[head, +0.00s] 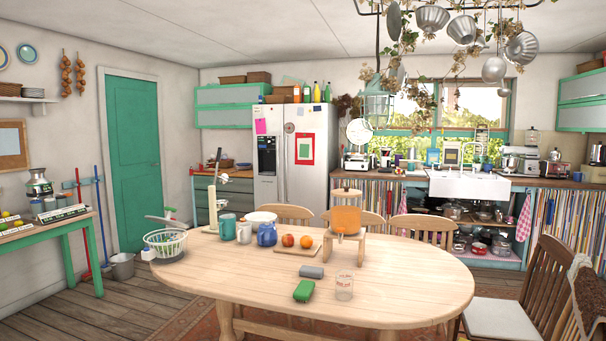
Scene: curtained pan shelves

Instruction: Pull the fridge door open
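A white two-door fridge (318,182) stands against the back wall, left of the window. Its left door (265,186) has a dark water dispenser. Its right door carries a red-framed sheet and small notes. Long vertical handles run by the seam between the doors, and both doors look closed. Bottles and boxes stand on top of it. The table and its chairs hide the fridge's lower part. Neither of my grippers is in view.
An oval wooden table (420,277) with a dish rack (167,243), mugs, fruit and a drink dispenser (346,215) fills the foreground. Wooden chairs (281,214) stand behind it, before the fridge. Open floor (125,307) lies left of the table, with a bucket (122,267) by the green door (133,160).

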